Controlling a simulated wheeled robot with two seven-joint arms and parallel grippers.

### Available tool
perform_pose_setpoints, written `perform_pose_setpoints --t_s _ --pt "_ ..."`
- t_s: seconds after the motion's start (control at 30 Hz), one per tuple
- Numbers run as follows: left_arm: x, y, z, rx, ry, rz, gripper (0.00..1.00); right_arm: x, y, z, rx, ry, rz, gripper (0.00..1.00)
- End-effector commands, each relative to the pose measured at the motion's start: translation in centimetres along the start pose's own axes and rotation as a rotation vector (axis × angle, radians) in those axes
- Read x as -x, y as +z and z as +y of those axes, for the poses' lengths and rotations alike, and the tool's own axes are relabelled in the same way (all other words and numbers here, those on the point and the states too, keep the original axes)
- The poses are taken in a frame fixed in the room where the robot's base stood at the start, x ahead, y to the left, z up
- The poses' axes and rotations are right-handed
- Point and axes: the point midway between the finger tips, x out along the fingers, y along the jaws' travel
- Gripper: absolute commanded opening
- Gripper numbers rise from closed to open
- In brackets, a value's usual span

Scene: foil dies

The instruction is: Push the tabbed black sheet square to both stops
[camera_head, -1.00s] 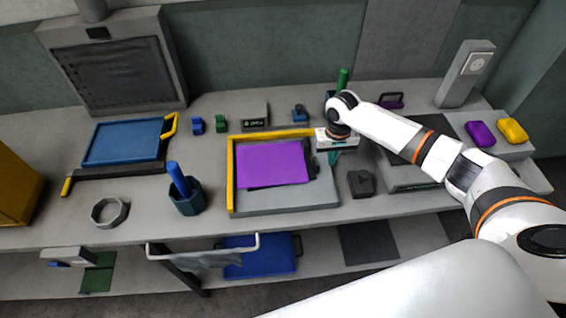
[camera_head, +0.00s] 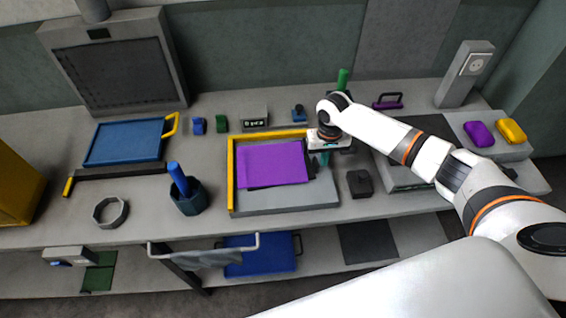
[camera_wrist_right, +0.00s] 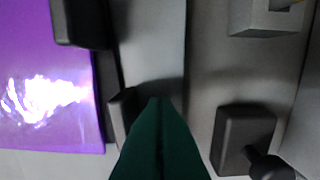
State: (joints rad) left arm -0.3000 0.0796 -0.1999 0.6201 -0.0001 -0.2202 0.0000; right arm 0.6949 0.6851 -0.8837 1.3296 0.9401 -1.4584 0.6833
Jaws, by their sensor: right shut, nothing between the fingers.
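The black sheet (camera_head: 264,187) lies in a grey tray (camera_head: 285,202), mostly hidden under a purple sheet (camera_head: 272,163). Its dark edge shows along the purple sheet's front and right sides, slightly askew to it. The yellow stops run along the tray's left side (camera_head: 231,180) and back (camera_head: 270,136). In the right wrist view, a dark tab (camera_wrist_right: 122,112) sticks out beside the purple sheet (camera_wrist_right: 50,95). My right gripper (camera_wrist_right: 158,125) is shut and empty, its green fingertips low at the tray's right side, just right of the tab. Whether they touch is unclear. My left gripper is out of view.
A dark block (camera_wrist_right: 80,22) stands by the purple sheet's edge in the right wrist view. A small black object (camera_head: 359,183) sits right of the tray.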

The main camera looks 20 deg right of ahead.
Motion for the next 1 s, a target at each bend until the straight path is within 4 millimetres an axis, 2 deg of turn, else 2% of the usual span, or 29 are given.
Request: perform_pose_setpoints --t_s 1.0 --pt "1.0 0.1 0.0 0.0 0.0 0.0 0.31 0.0 0.0 3.7 0.001 0.002 0.0 0.0"
